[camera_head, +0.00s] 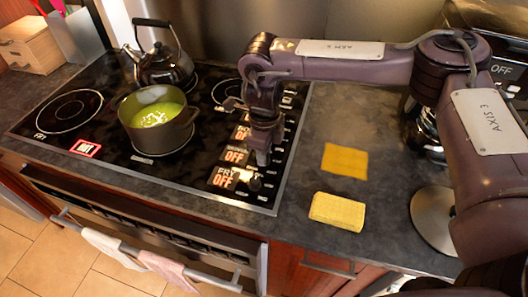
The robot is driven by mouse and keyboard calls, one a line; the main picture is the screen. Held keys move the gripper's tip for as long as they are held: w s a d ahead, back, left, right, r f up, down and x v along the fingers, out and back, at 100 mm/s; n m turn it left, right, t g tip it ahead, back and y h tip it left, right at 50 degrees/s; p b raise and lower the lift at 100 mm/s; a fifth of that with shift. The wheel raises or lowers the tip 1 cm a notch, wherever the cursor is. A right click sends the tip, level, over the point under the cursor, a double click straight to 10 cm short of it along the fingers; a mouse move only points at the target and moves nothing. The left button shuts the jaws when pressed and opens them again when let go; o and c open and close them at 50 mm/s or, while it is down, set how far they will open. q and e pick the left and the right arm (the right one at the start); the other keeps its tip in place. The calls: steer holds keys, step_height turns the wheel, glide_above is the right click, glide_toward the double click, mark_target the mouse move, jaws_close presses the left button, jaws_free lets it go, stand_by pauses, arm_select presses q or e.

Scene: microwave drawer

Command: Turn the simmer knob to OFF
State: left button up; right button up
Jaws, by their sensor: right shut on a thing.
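The stove's control strip runs down the right side of the black cooktop (200,88), with a column of knobs and lit orange OFF labels (235,155). The nearest label reads FRY OFF (222,178), with a dark knob (255,185) to its right. My right gripper (262,158) points down over the strip, just behind that front knob. It is shut on a knob that its fingers mostly hide. I cannot read the label of that knob or tell its setting. My left gripper is out of view.
A green-filled pot (143,140) and a dark kettle (165,65) stand on the cooktop. A red HOT label (86,148) glows at the front left. A yellow sponge (337,211) and yellow cloth (345,160) lie on the counter to the right.

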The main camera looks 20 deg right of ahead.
steer(key=shift+w+r+n+b, duration=0.1)
steer(key=shift+n+b, duration=0.2)
steer(key=shift+n, duration=1.4)
steer(key=o, duration=1)
steer(key=shift+r, duration=0.3)
step_height(320, 180, up, 7)
steer(key=shift+r, duration=0.1)
